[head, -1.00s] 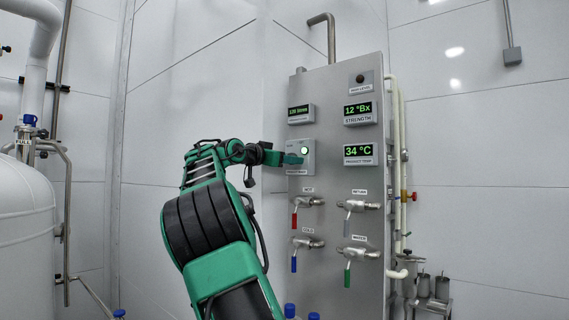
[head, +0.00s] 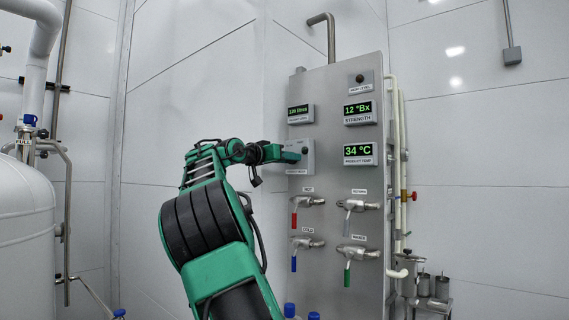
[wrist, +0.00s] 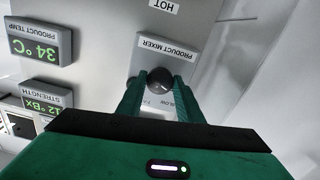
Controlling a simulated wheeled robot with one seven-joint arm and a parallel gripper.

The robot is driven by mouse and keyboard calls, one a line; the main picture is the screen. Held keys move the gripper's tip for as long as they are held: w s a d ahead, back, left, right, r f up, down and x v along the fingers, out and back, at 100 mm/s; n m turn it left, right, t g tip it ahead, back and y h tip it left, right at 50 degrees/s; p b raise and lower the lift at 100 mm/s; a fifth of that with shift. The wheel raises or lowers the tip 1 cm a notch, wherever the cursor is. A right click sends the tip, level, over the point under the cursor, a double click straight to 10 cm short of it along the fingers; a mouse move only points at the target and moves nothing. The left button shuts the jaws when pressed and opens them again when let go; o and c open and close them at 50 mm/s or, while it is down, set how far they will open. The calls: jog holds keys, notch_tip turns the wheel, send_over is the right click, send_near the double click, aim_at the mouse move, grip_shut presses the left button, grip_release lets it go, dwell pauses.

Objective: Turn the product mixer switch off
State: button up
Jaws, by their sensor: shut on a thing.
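The product mixer switch is a grey box (head: 307,160) on the upper left of the steel panel. In the wrist view its plate (wrist: 168,50) appears upside down, labelled PRODUCT MIXER, with a round dark knob (wrist: 160,78). My gripper (head: 290,157) reaches the box from the left. In the wrist view my gripper (wrist: 159,86) has one green finger on each side of the knob, shut on it. The small lamp (head: 304,150) on the box looks dark. The fingers partly cover the position markings; SLOW is readable, and the knob's pointer cannot be made out.
Displays for strength (head: 360,112) and product temperature (head: 360,154) are to the right of the switch. Below are valves with red (head: 294,220), blue (head: 294,264), grey and green handles. A white tank (head: 25,230) stands at far left.

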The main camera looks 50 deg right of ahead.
jog(key=n, duration=0.5)
jog(key=shift+w+a, duration=0.2)
jog(key=shift+w, duration=0.15)
jog(key=shift+f+n, duration=0.1)
jog(key=shift+n, duration=0.2)
jog(key=o, duration=1)
jog(key=shift+o, duration=0.2)
jog(key=a, duration=1)
jog(key=shift+s+a, duration=0.3)
jog(key=shift+s, duration=0.15)
